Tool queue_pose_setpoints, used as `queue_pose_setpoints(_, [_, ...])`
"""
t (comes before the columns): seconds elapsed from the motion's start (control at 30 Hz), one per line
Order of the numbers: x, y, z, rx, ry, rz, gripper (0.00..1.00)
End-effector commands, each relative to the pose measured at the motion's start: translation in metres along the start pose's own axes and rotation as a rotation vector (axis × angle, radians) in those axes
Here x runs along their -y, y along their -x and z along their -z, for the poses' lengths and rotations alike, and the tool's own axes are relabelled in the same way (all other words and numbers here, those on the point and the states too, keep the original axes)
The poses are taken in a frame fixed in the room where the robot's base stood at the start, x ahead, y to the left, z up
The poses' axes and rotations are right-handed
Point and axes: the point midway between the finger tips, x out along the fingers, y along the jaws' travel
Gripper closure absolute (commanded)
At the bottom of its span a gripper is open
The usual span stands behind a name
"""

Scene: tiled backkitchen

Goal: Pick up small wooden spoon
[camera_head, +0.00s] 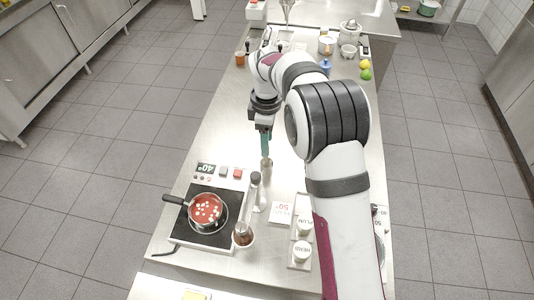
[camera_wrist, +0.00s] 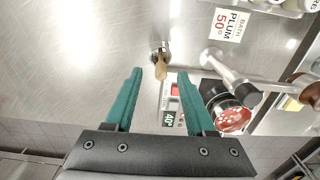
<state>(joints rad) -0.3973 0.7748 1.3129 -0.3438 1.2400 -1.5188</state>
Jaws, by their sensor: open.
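The small wooden spoon (camera_wrist: 161,68) shows in the wrist view as a tan, rounded wooden end rising from a small metal holder (camera_wrist: 159,47) on the steel counter. My gripper (camera_wrist: 160,73) has two teal fingers spread apart, with the wooden end showing between their tips in the picture. I cannot tell how far the tips are from it in depth. In the head view my gripper (camera_head: 266,154) points down above the counter, over the metal holder (camera_head: 266,163). The spoon is hard to make out there.
A metal stand (camera_wrist: 225,68) with a dark-ended part is right of the spoon in the wrist view. A pan of red sauce (camera_head: 208,208) sits on a hot plate (camera_head: 190,237). A white tray (camera_head: 291,263) holds labelled jars. Counter left of my gripper is clear.

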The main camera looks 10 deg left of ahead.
Motion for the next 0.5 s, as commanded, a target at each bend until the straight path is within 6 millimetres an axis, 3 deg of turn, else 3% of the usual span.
queue_pose_setpoints(0.3, [0.002, -0.053, 0.001, 0.000, -0.003, 0.002, 0.45])
queue_pose_setpoints(0.5, [0.001, -0.058, 0.001, -0.001, -0.002, -0.001, 0.45])
